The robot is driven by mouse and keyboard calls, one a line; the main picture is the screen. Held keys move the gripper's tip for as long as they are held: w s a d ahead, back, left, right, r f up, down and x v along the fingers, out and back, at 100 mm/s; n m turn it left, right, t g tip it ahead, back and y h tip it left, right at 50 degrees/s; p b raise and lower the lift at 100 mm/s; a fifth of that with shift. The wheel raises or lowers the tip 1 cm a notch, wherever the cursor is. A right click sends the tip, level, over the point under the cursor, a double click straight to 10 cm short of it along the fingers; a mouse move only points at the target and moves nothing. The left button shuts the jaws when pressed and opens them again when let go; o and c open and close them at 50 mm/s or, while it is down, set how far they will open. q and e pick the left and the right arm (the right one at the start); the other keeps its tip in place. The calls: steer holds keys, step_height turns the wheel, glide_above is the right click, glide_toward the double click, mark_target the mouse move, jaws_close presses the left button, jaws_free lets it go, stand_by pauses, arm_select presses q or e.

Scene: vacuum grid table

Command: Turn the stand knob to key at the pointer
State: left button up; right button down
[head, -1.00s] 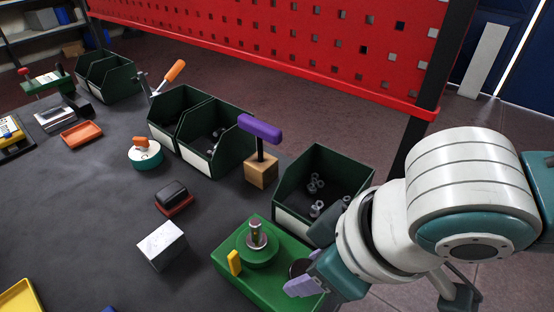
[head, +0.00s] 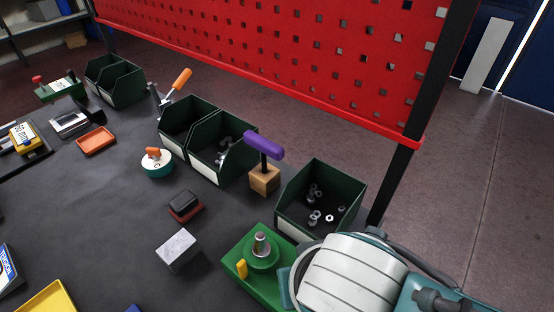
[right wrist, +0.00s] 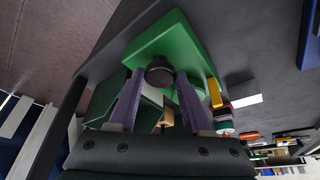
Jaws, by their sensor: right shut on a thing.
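The green stand (head: 237,259) is at the bottom centre of the head view. It bears a round green turntable (head: 262,258) with an upright metal peg (head: 261,242), and a yellow pointer (head: 241,269) beside it. My right arm hides the stand's right end and the gripper in the head view. In the right wrist view, the dark round knob (right wrist: 159,68) on the green stand (right wrist: 185,42) sits between the purple fingertips of my right gripper (right wrist: 160,76), which is shut on it. The yellow pointer also shows there (right wrist: 214,92). A key mark is not clear. My left gripper is out of view.
A green bin (head: 293,219) with nuts stands just behind the stand. A wooden block (head: 265,180) with a purple T-handle is left of that bin. A grey block (head: 177,249) lies left of the stand, with bare dark table between.

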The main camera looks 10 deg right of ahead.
stand_by(0.6)
steer(key=shift+c, duration=1.8)
jaws_free()
steer(key=p+v, duration=0.2)
steer(key=v, duration=0.8)
steer(key=shift+s, duration=0.1)
